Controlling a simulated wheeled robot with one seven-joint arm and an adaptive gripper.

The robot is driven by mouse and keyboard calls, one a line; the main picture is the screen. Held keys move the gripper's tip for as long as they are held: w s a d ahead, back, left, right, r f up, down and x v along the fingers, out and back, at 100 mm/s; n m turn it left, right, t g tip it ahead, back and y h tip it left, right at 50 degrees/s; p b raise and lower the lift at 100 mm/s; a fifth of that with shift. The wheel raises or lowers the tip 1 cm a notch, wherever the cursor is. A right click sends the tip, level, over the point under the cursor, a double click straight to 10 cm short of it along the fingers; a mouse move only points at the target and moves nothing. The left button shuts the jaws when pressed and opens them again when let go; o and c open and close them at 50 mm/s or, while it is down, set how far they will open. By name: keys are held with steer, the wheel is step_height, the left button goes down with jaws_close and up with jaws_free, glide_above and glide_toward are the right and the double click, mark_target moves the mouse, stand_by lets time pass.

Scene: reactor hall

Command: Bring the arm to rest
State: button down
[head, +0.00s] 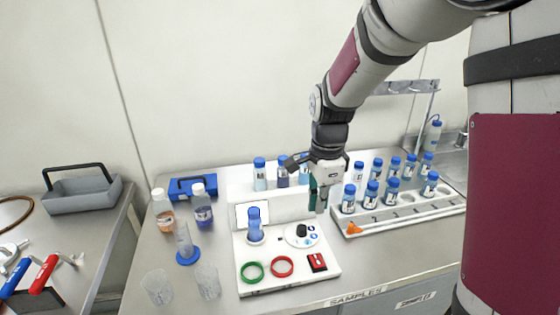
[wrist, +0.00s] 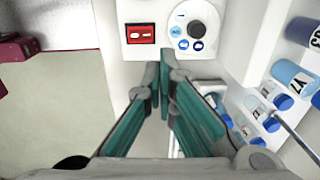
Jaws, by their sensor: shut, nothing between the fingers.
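My arm reaches down from the upper right in the head view, and my gripper (head: 318,205) hangs above the bench, between the white instrument panel and the sample rack. Its fingers point downward. In the wrist view the green-padded fingers of my gripper (wrist: 160,75) come together at the tips, shut, with nothing held between them. Below the fingertips in the wrist view lie the white panel's round dial (wrist: 195,27) and red switch (wrist: 141,34). The exact height of the fingertips above the bench is hard to tell.
The white panel (head: 262,278) carries green and red rings. Right of my gripper stands a rack (head: 405,211) with several blue-capped bottles; more bottles stand behind. Beakers (head: 158,287), a cylinder (head: 185,240) and two bottles stand left. A grey tray (head: 85,195) is far left.

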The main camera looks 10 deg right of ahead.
steer(key=s+r+n+t, duration=0.2)
steer(key=s+r+n, duration=0.5)
steer(key=s+n, duration=0.2)
steer(key=s+a+r+n+t, duration=0.1)
steer(key=s+r+n+t, duration=0.1)
steer(key=s+r+n, duration=0.5)
steer(key=s+n, duration=0.2)
steer(key=s, duration=0.3)
steer(key=shift+s+a+t, duration=0.25)
steer(key=shift+a+t, duration=0.05)
steer(key=shift+t, duration=0.1)
